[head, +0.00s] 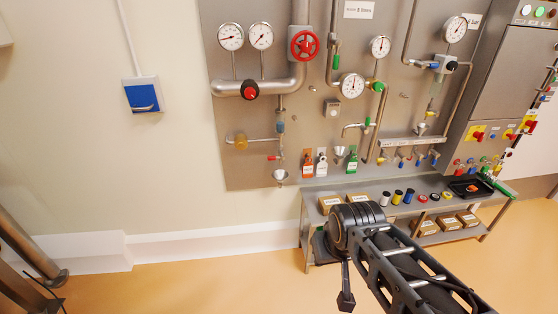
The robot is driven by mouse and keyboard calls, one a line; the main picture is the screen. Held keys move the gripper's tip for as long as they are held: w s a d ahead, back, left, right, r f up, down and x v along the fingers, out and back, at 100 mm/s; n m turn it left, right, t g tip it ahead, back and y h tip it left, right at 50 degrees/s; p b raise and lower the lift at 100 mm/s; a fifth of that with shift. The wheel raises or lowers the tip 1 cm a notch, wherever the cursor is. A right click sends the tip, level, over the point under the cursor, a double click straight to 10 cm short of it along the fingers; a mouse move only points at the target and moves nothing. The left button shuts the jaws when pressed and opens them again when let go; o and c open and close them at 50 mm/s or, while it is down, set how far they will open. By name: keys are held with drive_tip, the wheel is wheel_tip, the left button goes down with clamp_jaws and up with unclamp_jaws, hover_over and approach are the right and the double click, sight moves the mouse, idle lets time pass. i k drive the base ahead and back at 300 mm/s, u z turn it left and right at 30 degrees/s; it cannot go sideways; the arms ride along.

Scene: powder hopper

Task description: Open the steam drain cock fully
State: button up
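No label readable in the head view names the steam drain cock. A small cock with a red lever (273,157) sits on the thin pipe at the lower left of the steel wall panel, above a small funnel (280,175). Its lever looks roughly sideways, across the downward pipe; its exact setting is too small to tell. My arm reaches in from the lower right, and a dark part that looks like my gripper (345,300) hangs low over the floor, well below and right of the cock. Its fingers cannot be made out, and nothing is seen held.
A red handwheel (305,45) and several gauges are above the cock. A steel bench (320,197) with jars and boxes stands below the panel, behind my arm. A blue wall box (141,94) hangs left.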

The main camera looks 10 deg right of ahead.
sight(281, 157)
drive_tip(key=z, duration=0.6)
drive_tip(key=i, duration=1.4)
drive_tip(key=u, duration=2.55)
